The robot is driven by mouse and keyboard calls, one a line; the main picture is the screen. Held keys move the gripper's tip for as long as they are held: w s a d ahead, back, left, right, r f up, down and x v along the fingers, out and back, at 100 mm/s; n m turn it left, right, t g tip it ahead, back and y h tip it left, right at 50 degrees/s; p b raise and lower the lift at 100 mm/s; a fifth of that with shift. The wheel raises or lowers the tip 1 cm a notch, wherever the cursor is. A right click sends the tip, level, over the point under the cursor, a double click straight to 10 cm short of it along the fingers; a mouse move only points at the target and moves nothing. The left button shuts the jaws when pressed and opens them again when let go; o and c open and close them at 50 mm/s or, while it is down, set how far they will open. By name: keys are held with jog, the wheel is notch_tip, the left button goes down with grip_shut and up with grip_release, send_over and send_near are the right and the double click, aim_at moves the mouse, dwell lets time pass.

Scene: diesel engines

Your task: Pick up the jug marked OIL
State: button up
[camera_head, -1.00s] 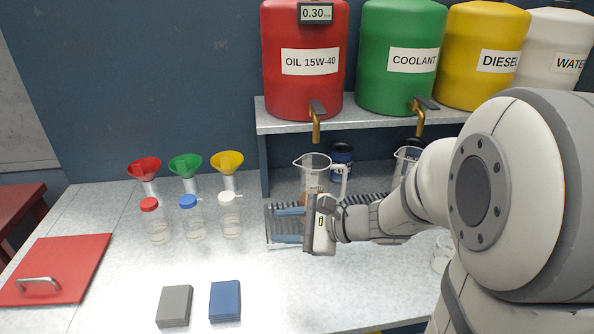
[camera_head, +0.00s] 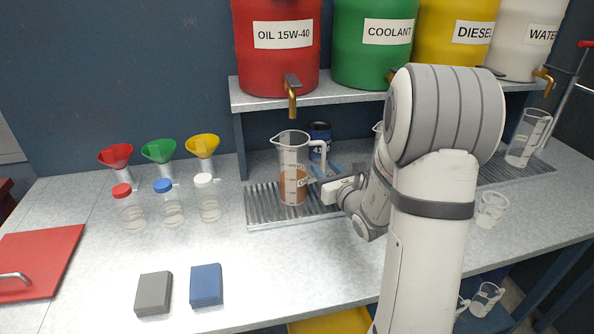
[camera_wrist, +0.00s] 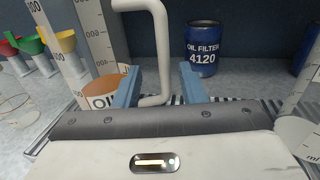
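The jug marked OIL (camera_head: 292,160) is clear and upright, with brown liquid in its lower part. It stands on the slatted drain tray (camera_head: 258,213) under the red tank's tap. In the wrist view the jug (camera_wrist: 97,40) is at the left, cut off by the top edge, with its label partly showing. Its white handle (camera_wrist: 162,45) points my way. My gripper (camera_wrist: 160,72) is open, with one blue finger on each side of the handle's lower part and gaps showing. In the head view my gripper (camera_head: 328,172) is just right of the jug, partly hidden.
A blue oil filter can (camera_wrist: 202,48) stands behind the handle. The red oil tank's tap (camera_head: 291,95) hangs above the jug. Another clear jug (camera_head: 527,138) stands at the tray's right end. Several capped bottles and funnels stand left.

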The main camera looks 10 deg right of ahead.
jog(key=w, duration=0.4)
jog(key=shift+w+a+f+p, duration=0.1)
jog(key=shift+w+a+p, duration=0.1)
jog(key=shift+w+p, duration=0.1)
grip_shut()
dwell(0.3)
